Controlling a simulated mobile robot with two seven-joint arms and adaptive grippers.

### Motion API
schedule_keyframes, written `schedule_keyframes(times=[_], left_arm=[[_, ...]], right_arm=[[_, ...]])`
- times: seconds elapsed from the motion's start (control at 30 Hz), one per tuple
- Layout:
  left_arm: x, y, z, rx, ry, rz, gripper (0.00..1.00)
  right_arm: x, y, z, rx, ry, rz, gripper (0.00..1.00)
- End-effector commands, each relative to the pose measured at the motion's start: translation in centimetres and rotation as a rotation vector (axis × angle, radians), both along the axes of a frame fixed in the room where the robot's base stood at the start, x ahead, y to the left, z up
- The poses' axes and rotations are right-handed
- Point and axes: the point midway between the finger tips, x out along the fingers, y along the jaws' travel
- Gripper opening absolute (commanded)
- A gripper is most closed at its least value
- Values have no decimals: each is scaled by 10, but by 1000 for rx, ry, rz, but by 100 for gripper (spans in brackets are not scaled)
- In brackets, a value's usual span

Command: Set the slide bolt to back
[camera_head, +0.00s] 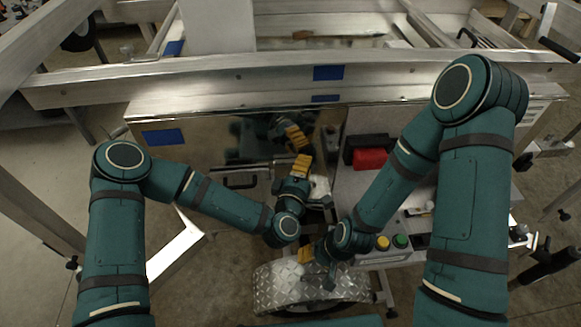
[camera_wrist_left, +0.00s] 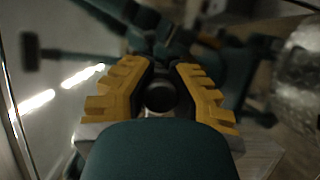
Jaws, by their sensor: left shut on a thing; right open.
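The slide bolt (camera_head: 245,164) looks like a thin metal rod lying level across the dark, shiny front panel, left of my left gripper. My left gripper (camera_head: 302,160) points up at the panel, its yellow fingers at the bolt's right end. In the left wrist view its two yellow fingers (camera_wrist_left: 160,80) stand either side of a dark round piece, which seems to be the bolt's knob; the contact is dim and blurred. My right gripper (camera_head: 306,255) is open and empty, low in front of the panel above the metal tread-plate fender.
A black handle (camera_head: 240,180) sits just below the bolt. A red box (camera_head: 370,158) is on the right, above a panel with yellow and green buttons (camera_head: 392,241). The tread-plate fender (camera_head: 305,283) is below my right gripper. A trailer rail (camera_head: 240,75) crosses above.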

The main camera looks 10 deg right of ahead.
Motion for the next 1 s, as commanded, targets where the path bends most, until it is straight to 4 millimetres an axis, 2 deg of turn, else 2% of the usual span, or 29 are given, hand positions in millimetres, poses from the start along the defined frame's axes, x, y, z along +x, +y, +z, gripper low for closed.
schedule_keyframes(times=[0.27,0.3,0.4,0.77,0.87,1.0], left_arm=[[0,-2,1,-2,-2,-2,0],[0,-2,2,-2,-2,-3,27],[0,-2,1,-2,-1,-3,59],[-2,0,0,-1,0,-2,59],[-11,3,0,-1,0,-2,59],[-33,12,0,-1,2,-4,59]], right_arm=[[0,-1,0,-1,0,-2,47],[0,-1,0,-1,0,-2,47],[0,-1,0,-1,0,-2,47],[0,-1,0,-1,0,-1,47],[0,-1,0,-1,0,-1,47],[0,-1,0,-1,0,-1,47]])
